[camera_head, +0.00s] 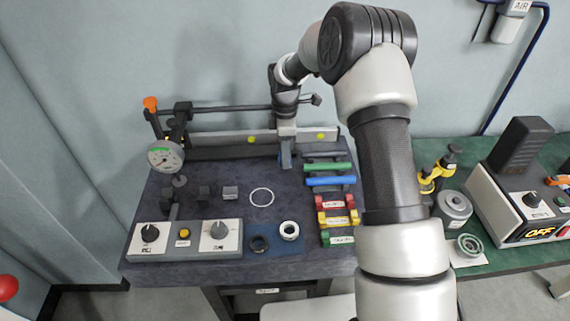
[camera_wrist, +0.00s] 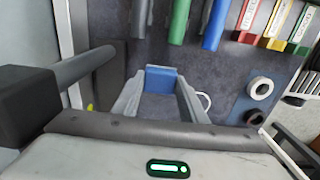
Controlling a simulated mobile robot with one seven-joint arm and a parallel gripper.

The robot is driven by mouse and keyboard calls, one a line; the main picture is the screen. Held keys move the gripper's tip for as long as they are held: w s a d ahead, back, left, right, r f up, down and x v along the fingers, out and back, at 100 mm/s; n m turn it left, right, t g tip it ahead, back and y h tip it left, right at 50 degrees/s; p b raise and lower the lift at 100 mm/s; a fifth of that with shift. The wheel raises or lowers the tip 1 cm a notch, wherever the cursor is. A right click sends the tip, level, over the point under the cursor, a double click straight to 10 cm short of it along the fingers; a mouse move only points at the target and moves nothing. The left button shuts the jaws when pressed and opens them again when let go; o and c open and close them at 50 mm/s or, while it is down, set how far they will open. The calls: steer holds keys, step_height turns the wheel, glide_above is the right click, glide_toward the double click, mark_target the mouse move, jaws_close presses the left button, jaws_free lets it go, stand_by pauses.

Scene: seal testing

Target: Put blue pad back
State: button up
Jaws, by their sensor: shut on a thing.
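My gripper (camera_head: 285,150) points down over the back of the dark bench, in front of the metal rail. It is shut on a small blue pad (camera_head: 285,160), of which only a little shows in the head view. In the wrist view my gripper (camera_wrist: 162,82) has the blue pad (camera_wrist: 161,75) between its two fingertips, and its flat blue face shows. I cannot tell whether the pad touches the bench.
A blue bar (camera_head: 330,181) and a green bar (camera_head: 328,167) lie right of my gripper, with red, yellow and green labelled blocks (camera_head: 337,220) nearer. A dial gauge (camera_head: 165,157) stands left. A white ring outline (camera_head: 262,189) marks mostly clear bench surface.

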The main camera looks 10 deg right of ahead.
steer(key=shift+f, duration=2)
steer(key=shift+f, duration=0.1)
steer(key=o, duration=1)
